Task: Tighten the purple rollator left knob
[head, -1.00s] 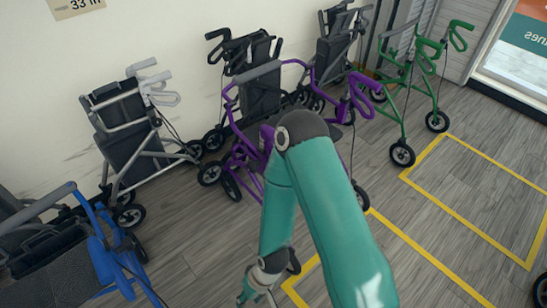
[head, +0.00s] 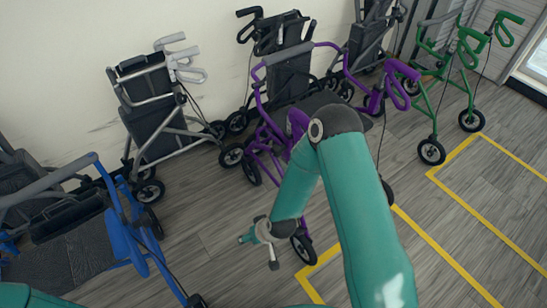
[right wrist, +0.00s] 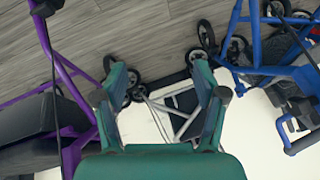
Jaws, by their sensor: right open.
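The purple rollator (head: 318,48) stands in the middle of the head view, turned at an angle, with its grips at the right and a dark seat. My right arm crosses in front of it and hides part of its frame. My right gripper (head: 257,251) is open and empty, low in front of the rollator's left side and apart from it. In the right wrist view the open fingers (right wrist: 160,82) have nothing between them; purple tubes (right wrist: 68,72) and the dark seat show at the left. I cannot make out the left knob. My left gripper is out of view.
A blue rollator (head: 119,222) stands at the left and a grey one (head: 150,90) by the wall. A black one (head: 290,62) is behind the purple one, and a green one (head: 434,92) at the right. Yellow lines (head: 430,240) mark floor. Bare floor lies around my right gripper.

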